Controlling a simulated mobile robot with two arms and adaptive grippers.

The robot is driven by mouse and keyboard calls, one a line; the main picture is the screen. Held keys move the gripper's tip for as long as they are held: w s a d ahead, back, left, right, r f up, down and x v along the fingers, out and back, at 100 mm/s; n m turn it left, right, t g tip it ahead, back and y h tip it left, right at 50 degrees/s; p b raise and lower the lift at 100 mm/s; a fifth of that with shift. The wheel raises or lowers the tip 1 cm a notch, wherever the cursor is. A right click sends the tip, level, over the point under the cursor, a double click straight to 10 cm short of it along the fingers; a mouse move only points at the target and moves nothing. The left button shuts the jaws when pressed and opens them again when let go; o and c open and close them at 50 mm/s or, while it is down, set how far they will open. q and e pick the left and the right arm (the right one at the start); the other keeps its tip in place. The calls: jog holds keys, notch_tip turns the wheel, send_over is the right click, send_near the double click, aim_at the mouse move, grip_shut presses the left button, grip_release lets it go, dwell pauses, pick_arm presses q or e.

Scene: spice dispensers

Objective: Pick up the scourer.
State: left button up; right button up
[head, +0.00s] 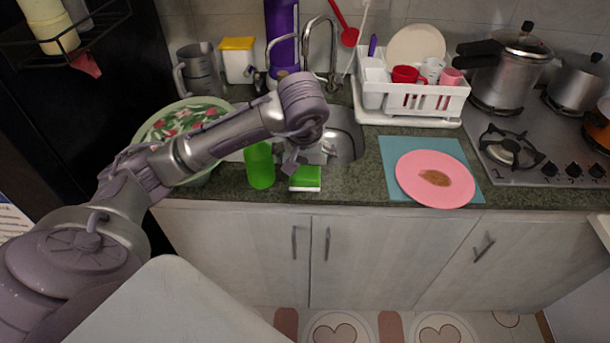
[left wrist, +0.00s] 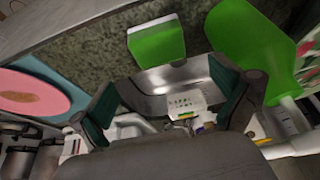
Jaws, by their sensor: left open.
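The scourer (head: 305,179) is a small green block with a white edge, lying at the front edge of the dark stone counter, just before the sink. In the left wrist view the scourer (left wrist: 157,42) shows at the top centre, beyond the fingers. My left gripper (head: 293,161) hangs from above over the sink's front edge, just behind and slightly left of the scourer. In the left wrist view its two dark green-padded fingers (left wrist: 165,104) are spread apart with nothing between them. The gripper's contact with the counter cannot be told. My right gripper is not in view.
A patterned bowl (head: 215,158) is farther left, partly behind my arm. The metal sink (head: 345,142) lies behind. A pink plate (head: 435,190) on a blue mat is at right; bare counter lies between it and the scourer.

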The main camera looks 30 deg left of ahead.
aim_at(305, 172)
pick_arm(q)
jog(key=shift+x, duration=1.05)
jog(key=shift+f+p, duration=0.4)
jog(key=shift+f, duration=0.15)
jog(key=p+x, duration=0.1)
jog(key=x, duration=0.2)
jog(key=shift+f, duration=0.35)
jog(key=shift+w+a+f, duration=0.15)
jog(key=shift+f, duration=0.2)
jog(key=shift+c, duration=0.2)
jog(key=c, duration=0.7)
